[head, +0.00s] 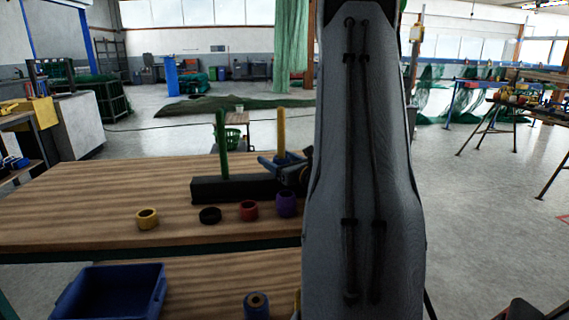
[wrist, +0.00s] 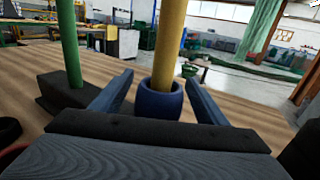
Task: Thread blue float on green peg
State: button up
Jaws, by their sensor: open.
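The green peg (head: 222,145) and a yellow peg (head: 281,132) stand upright on a black base (head: 232,189) on the wooden table. A blue float (wrist: 160,104) sits around the lower part of the yellow peg. The green peg is bare in the wrist view (wrist: 69,42). My gripper (wrist: 158,88) is open, with one finger on each side of the blue float and a gap visible on both sides. In the head view my gripper is at the yellow peg, partly hidden by my arm. Another blue cylinder with a tan centre (head: 256,306) stands on the lower surface.
A yellow ring (head: 147,219), a black ring (head: 210,215), a red ring (head: 249,210) and a purple float (head: 286,204) lie in front of the base. A blue bin (head: 115,290) is at lower left. The table (head: 90,190) is clear left of the base.

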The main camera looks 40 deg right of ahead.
jog(key=shift+w, duration=0.65)
jog(key=c, duration=1.2)
jog(key=shift+r+p, duration=5.55)
jog(key=shift+r, duration=6.45)
